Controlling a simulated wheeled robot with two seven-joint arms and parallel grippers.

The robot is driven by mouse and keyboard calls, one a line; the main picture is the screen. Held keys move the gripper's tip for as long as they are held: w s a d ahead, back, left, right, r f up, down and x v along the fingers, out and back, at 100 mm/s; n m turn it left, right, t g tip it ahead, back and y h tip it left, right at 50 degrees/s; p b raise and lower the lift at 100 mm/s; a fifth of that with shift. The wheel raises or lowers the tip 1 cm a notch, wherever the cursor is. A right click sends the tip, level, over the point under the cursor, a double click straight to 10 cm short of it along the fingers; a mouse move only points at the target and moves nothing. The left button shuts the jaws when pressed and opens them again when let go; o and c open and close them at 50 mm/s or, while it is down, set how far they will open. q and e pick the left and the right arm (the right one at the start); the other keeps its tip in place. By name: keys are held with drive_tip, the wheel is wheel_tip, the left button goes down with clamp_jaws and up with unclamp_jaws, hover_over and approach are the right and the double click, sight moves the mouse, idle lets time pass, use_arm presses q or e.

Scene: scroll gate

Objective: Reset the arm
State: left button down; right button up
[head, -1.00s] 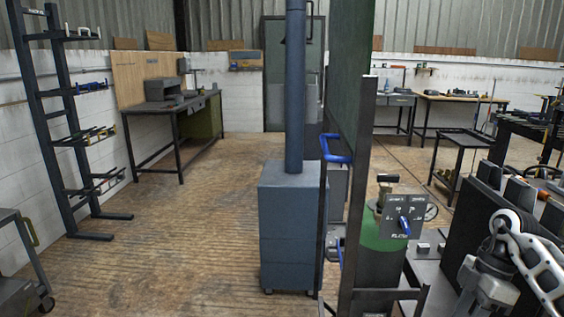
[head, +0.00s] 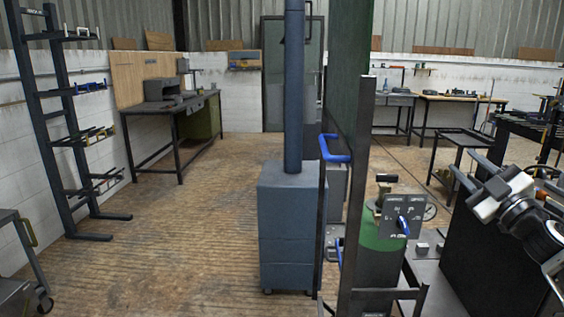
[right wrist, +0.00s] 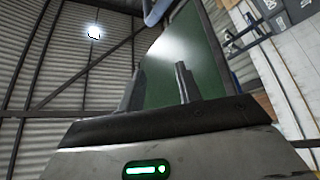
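My right gripper (head: 463,160) is at the right in the head view, raised, with its two grey fingers pointing up and left. The fingers stand apart with nothing between them. In the right wrist view the same gripper (right wrist: 157,76) shows two separate fingers with the green panel behind them. The tall green panel (head: 347,80) stands near the middle of the head view on a dark post, with a blue handle (head: 336,149) on its frame. My right gripper is to the right of the panel and apart from it. My left gripper is in neither view.
A green cylinder (head: 380,262) with a control plate and blue lever (head: 403,224) stands left of my right arm. A dark bench (head: 480,240) is under and beside the arm. A blue-grey cabinet (head: 287,235) stands mid-floor. The wooden floor (head: 190,235) at left is open.

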drive_tip(key=w+d+f+m+g+h, duration=0.1)
drive_tip(key=d+f+m+g+h, duration=0.3)
drive_tip(key=d+f+m+h, duration=0.6)
drive_tip(key=s+a+f+n+g, duration=0.15)
drive_tip(key=s+a+f, duration=0.25)
drive_tip(key=a+f, duration=0.75)
drive_tip(key=s+a+f+g+y, duration=0.3)
drive_tip(key=s+a+f+y, duration=0.1)
drive_tip(key=s+a+f, duration=0.95)
drive_tip(key=s+a+f+m+g, duration=0.1)
drive_tip(key=s+a+f, duration=0.2)
drive_tip(key=s, duration=0.5)
drive_tip(key=s+a+f+m+g+y, duration=0.1)
drive_tip(key=s+a+f, duration=0.2)
drive_tip(key=s, duration=0.6)
drive_tip(key=shift+a+f+y, duration=0.25)
drive_tip(key=shift+a+y, duration=0.05)
drive_tip(key=shift+a, duration=0.9)
drive_tip(key=shift+m, duration=0.25)
